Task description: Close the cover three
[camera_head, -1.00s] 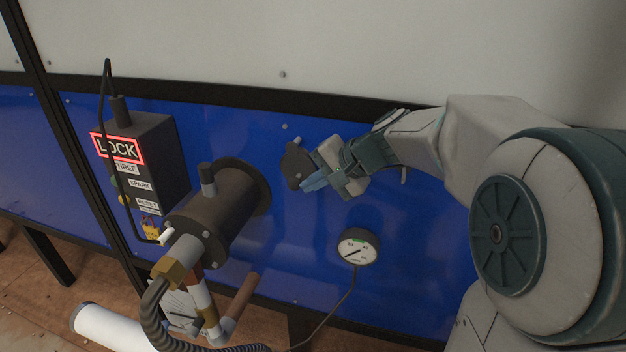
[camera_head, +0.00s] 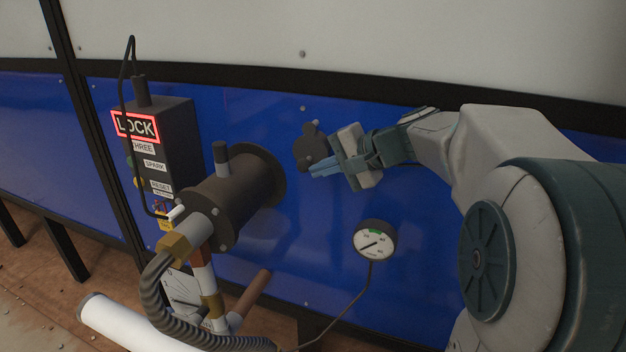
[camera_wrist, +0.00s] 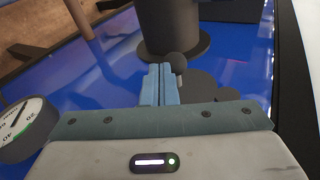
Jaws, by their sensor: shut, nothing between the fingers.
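The cover is a dark, roughly round plate (camera_head: 309,148) on the blue panel, right of the black cylinder's flange. It also shows in the wrist view (camera_wrist: 205,88), partly hidden behind my fingers. A small dark knob (camera_wrist: 181,66) stands up near the fingertips. My gripper (camera_head: 316,170) is shut and empty, its blue fingers together and pointing left at the lower edge of the cover. In the wrist view the fingers (camera_wrist: 160,72) end beside the knob; I cannot tell whether they touch it.
The black cylinder (camera_head: 235,195) juts out left of my gripper, with a hose (camera_head: 150,290) below. A gauge (camera_head: 374,240) is below my gripper. The blue panel between gauge and cylinder is clear.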

